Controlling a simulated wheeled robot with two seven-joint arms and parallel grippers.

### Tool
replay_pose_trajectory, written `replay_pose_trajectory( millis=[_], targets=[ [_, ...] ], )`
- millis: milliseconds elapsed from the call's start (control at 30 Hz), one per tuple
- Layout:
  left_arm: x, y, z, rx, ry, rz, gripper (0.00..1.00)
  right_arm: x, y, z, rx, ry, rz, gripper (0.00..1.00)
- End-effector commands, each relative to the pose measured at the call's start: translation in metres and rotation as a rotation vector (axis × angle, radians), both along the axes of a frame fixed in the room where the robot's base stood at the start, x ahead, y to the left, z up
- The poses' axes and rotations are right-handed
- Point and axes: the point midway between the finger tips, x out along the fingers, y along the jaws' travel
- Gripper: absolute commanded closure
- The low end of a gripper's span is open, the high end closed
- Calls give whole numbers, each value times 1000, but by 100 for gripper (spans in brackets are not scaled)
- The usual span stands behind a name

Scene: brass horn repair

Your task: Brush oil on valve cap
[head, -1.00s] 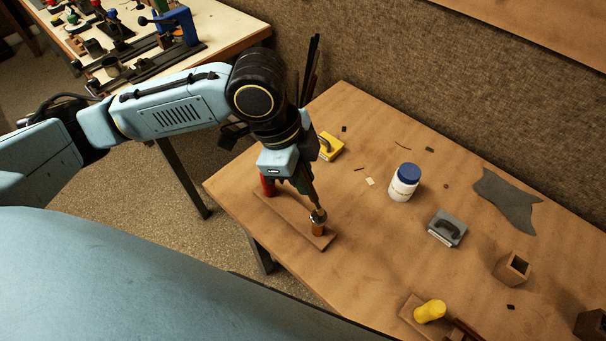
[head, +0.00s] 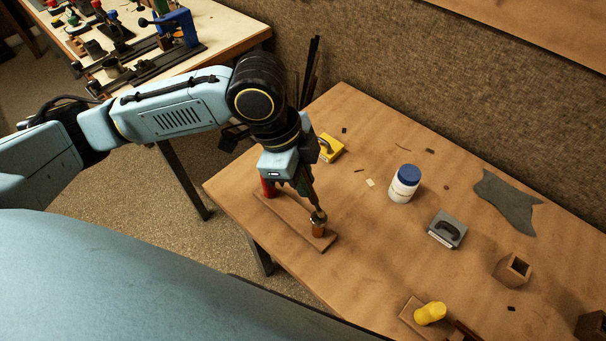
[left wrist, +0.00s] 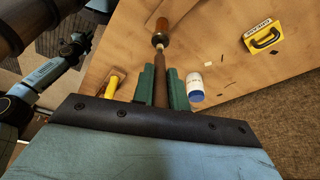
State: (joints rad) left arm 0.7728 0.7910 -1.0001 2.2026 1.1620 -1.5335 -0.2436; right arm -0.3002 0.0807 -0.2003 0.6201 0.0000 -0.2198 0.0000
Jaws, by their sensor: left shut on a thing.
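My left gripper (head: 303,186) is shut on the dark handle of a brush (head: 312,196), which slants down to the right. In the left wrist view, the brush (left wrist: 160,72) stands between the gripper's green fingers (left wrist: 159,86). Its tip is at the top of a small amber-brown upright piece, seemingly the valve cap on its stand (head: 318,229); this piece also shows in the left wrist view (left wrist: 160,39). The tip seems to touch it, but the exact contact is too small to tell. The piece stands on the near end of a wooden board (head: 290,218).
A red object (head: 268,187) stands at the board's far end, partly behind the gripper. A white jar with blue lid (head: 405,183), a yellow box (head: 329,147), a grey box (head: 446,229), a wooden cup (head: 513,269) and a yellow piece (head: 430,313) stand on the table.

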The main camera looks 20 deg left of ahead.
Motion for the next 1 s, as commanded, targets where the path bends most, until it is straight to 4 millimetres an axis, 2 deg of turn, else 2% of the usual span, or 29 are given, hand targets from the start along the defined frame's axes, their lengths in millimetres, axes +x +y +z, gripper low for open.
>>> replay_pose_trajectory(
  millis=[1000],
  targets=[
    [0,0,-7,0,1,0,100,1,0,-1,0,-1,-1,82]
  ],
)
